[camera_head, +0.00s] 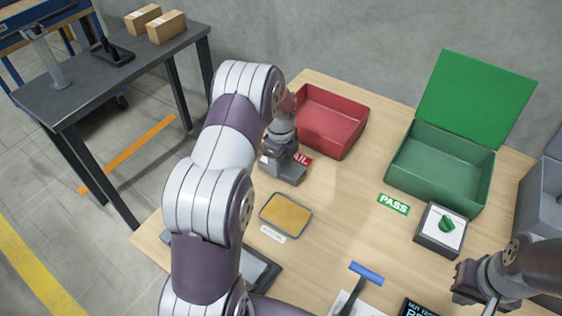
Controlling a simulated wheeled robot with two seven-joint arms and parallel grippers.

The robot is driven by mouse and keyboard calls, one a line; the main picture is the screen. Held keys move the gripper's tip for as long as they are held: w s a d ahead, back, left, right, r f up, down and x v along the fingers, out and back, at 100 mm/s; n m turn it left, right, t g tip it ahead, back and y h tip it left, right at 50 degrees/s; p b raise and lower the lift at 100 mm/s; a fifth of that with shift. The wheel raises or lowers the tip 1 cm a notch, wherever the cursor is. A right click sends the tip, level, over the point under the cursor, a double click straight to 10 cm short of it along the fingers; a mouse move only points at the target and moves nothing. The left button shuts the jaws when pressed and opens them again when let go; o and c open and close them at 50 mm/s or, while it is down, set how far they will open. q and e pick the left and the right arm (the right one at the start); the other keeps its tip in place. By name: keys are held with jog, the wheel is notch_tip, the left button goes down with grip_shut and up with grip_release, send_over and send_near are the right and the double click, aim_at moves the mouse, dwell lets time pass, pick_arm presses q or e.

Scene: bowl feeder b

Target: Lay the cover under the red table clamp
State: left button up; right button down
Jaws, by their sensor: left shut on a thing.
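My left gripper (286,172) is low over the table beside the FAIL label, just in front of the red bin. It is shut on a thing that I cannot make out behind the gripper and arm. My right gripper (466,286) is at the lower right, near the grey box with the green knob, and nothing shows in it; its finger gap is not clear. I cannot pick out a cover or a red table clamp in this view. My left arm hides part of the table's left side.
The red bin (331,98) stands at the back. The green box (442,190) at the right has its lid up. Bare wood lies around the centre.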

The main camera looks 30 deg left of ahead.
aim_at(281, 164)
pick_arm(q)
jog(key=shift+f, duration=0.1)
jog(key=o, duration=1.3)
notch_tip(281, 164, up, 12)
jog(key=p, duration=0.3)
jog(key=s+d+r+n, duration=0.1)
jog(key=s+d+n, duration=0.5)
jog(key=s+n, duration=0.3)
jog(key=s+d+r+n+t, duration=0.1)
jog(key=s+d+n, duration=0.5)
jog(key=s+n, duration=0.3)
jog(key=shift+s+n, duration=0.3)
jog(key=shift+s, duration=0.65)
